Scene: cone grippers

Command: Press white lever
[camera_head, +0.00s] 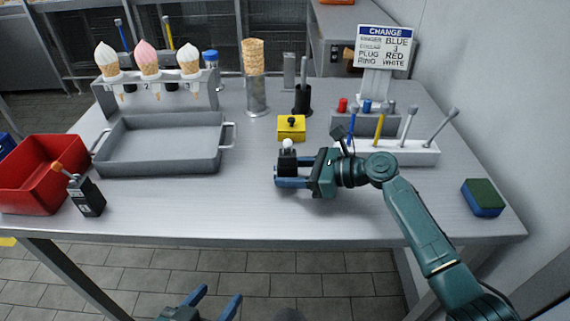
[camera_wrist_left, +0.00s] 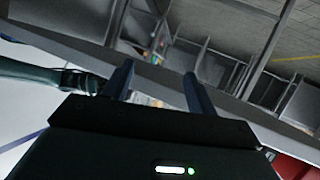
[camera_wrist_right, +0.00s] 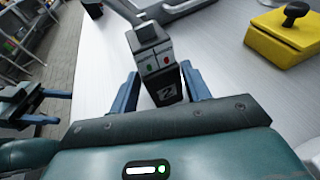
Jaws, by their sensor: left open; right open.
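A black box (camera_head: 288,163) with a white knob (camera_head: 287,144) on top stands on the grey table, left of the lever rack. A second black box (camera_head: 87,197) with an orange-tipped lever (camera_head: 65,172) stands at the table's left. My left gripper (camera_head: 215,303) is open and empty, in front of the table edge.
A yellow block with a black knob (camera_head: 291,127) stands just behind. A white rack (camera_head: 395,153) holds blue, yellow and grey levers. A grey tray (camera_head: 160,163), red bin (camera_head: 40,170), cone stand (camera_head: 160,95) and sponge (camera_head: 483,197) are around. The front middle of the table is clear.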

